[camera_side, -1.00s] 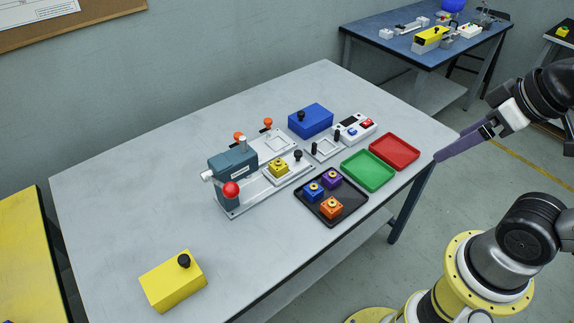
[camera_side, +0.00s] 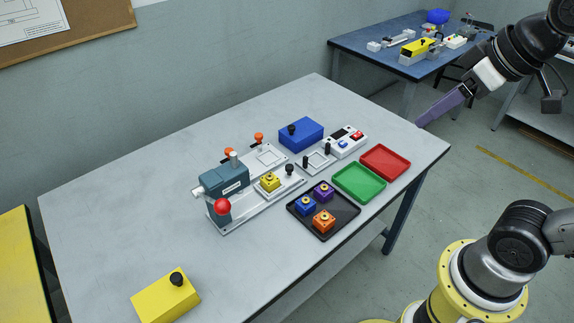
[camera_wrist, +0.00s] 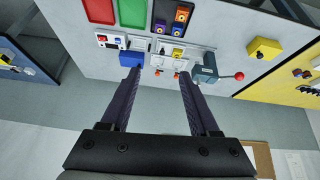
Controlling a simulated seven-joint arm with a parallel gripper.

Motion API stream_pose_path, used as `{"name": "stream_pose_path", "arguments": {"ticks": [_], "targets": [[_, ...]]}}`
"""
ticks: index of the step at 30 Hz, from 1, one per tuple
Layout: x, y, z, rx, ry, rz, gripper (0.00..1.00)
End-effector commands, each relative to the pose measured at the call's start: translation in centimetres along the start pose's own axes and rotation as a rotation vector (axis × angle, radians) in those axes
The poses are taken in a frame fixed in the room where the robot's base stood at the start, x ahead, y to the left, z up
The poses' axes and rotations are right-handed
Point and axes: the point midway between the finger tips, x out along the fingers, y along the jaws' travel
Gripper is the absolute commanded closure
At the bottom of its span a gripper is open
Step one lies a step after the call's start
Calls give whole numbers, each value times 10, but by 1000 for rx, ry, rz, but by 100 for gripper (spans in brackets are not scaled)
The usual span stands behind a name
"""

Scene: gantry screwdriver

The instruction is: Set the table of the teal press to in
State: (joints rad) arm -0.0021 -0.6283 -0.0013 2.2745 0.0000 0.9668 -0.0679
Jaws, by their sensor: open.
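The teal press (camera_side: 227,177) stands on a grey base on the grey table, with a red ball handle (camera_side: 222,207) at its front. Its flat pale sliding table (camera_side: 284,182) lies to the right of the press head, outside it. A yellow block (camera_side: 270,181) sits on the sliding table, and a black knob (camera_side: 289,169) stands near its right end. My gripper (camera_side: 420,124) is open and empty in the air by the bench's right end, well away from the press. In the wrist view the press (camera_wrist: 205,74) shows beyond my open fingers (camera_wrist: 158,75).
A black tray (camera_side: 345,222) with several coloured blocks lies in front of the press. Green (camera_side: 358,182) and red (camera_side: 385,162) trays lie to the right. A blue box (camera_side: 300,134) and a white button box (camera_side: 345,142) stand behind. A yellow box (camera_side: 165,298) sits front left.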

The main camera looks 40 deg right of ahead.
Motion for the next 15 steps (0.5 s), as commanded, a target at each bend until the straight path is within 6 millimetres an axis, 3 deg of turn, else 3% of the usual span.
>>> {"name": "stream_pose_path", "arguments": {"ticks": [1, 8, 15], "targets": [[1, 1, -20, -11, -12, -2, 38], [22, 4, -102, -57, -78, -12, 38], [85, 3, -174, -98, -174, -28, 38]]}}
